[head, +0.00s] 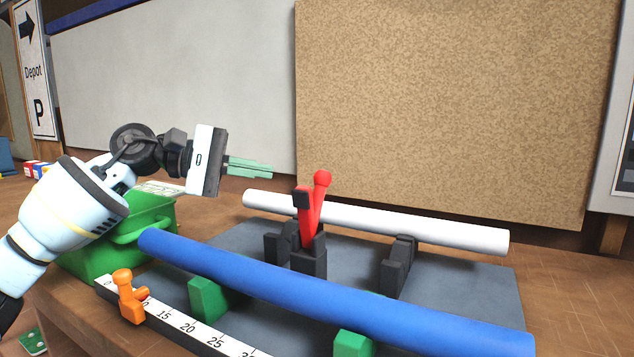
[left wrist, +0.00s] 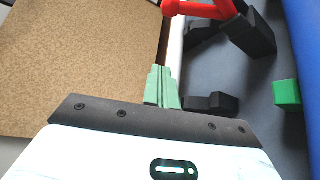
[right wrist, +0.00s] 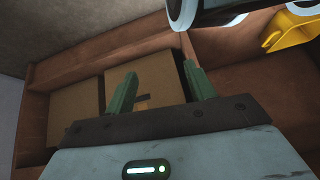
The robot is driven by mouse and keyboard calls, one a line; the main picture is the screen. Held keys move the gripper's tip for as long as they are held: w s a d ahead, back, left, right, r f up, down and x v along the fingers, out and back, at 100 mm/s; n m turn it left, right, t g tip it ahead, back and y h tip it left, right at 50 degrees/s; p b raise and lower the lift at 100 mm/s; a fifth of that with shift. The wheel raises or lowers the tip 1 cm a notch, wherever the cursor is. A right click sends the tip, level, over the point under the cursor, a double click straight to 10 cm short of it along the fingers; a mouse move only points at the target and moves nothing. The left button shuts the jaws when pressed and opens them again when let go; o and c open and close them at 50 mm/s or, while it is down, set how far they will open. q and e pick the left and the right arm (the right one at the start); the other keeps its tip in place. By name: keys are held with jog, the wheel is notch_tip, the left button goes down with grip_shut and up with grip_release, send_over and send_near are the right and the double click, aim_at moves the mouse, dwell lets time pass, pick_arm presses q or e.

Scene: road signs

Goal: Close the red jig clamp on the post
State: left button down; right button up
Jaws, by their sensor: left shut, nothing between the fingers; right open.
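The red jig clamp (head: 312,207) stands on a dark base beside the white post (head: 430,226), its red lever pointing up with a round knob on top. The post lies level in dark cradles on a grey board. In the left wrist view the red lever (left wrist: 205,8) shows at the top edge, near the white post (left wrist: 176,45). My left gripper (head: 271,168) is shut and empty, left of the clamp lever and apart from it; its fingers also show in the left wrist view (left wrist: 162,75). My right gripper (right wrist: 160,83) is open and empty, away from the clamp.
A blue pipe (head: 300,285) lies on green cradles in front of the clamp. A ruler (head: 190,325) with an orange stop (head: 129,298) runs along the front. A green crate (head: 90,255) stands at left. The right wrist view shows cardboard boxes (right wrist: 75,115).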

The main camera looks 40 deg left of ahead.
aim_at(314, 177)
pick_arm(q)
jog(key=w+d+p, duration=0.4)
jog(key=d+p, duration=0.2)
jog(key=d, duration=0.2)
jog(key=shift+d+f+p, duration=0.25)
jog(key=shift+f+p, duration=0.1)
jog(key=shift+p, duration=0.05)
pick_arm(e)
notch_tip(314, 177, up, 6)
jog(key=shift+s+f, duration=0.15)
jog(key=shift+f, duration=0.1)
pick_arm(q)
jog(key=shift+w, duration=0.1)
pick_arm(e)
jog(key=shift+r, duration=0.15)
dwell(0.3)
